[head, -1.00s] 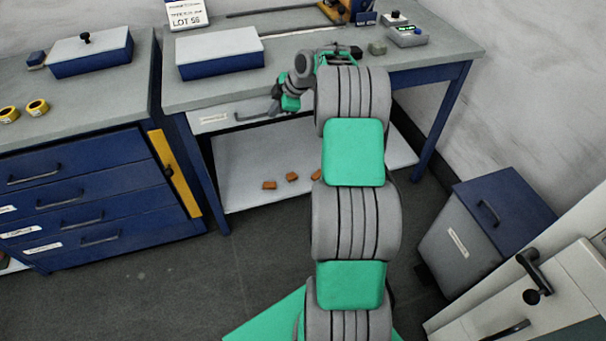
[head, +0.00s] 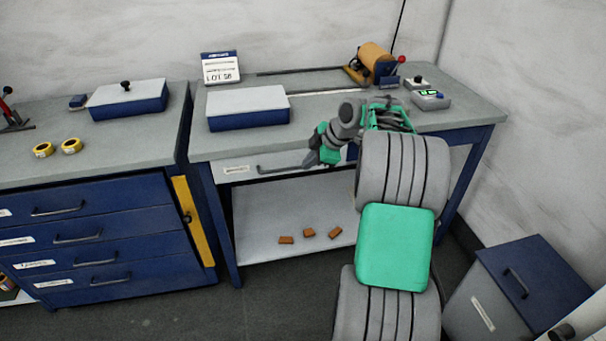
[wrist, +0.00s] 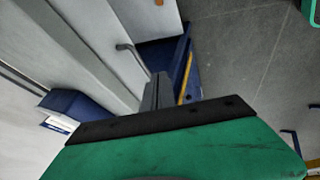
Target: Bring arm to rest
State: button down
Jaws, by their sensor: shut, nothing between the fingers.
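My arm shows in the head view, grey and green, rising from the lower right with its upper part folded in front of the workbench. My gripper (wrist: 158,92) is shut and empty in the wrist view, its dark fingers together beyond the green wrist housing. In the head view the arm's end hangs at the left of the arm, in front of the bench drawer (head: 262,168). The fingertips are too small there to tell apart.
The workbench (head: 330,112) carries a white-lidded blue box (head: 248,106), a sign (head: 220,68), a copper-coloured roll (head: 375,58) and a small control box (head: 430,98). Orange blocks (head: 309,232) lie on its lower shelf. A drawer cabinet (head: 90,225) stands left, a bin (head: 520,285) right.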

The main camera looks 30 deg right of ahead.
jog(key=s+a+r+m+g+h+p, duration=0.1)
jog(key=s+a+r+m+p, duration=0.35)
jog(key=a, duration=0.45)
jog(key=s+a+r+m+p, duration=0.2)
jog(key=s+a+r+p, duration=0.1)
jog(key=s+a+r, duration=0.4)
jog(key=s+a+m+g+h+p, duration=0.1)
jog(key=s+a+m+p, duration=0.2)
jog(key=s+a+m, duration=0.4)
jog(key=s, duration=0.7)
jog(key=shift+s+a+f+g+h, duration=0.2)
jog(key=shift+s+f+g+h, duration=0.1)
jog(key=shift+s+g+h, duration=0.1)
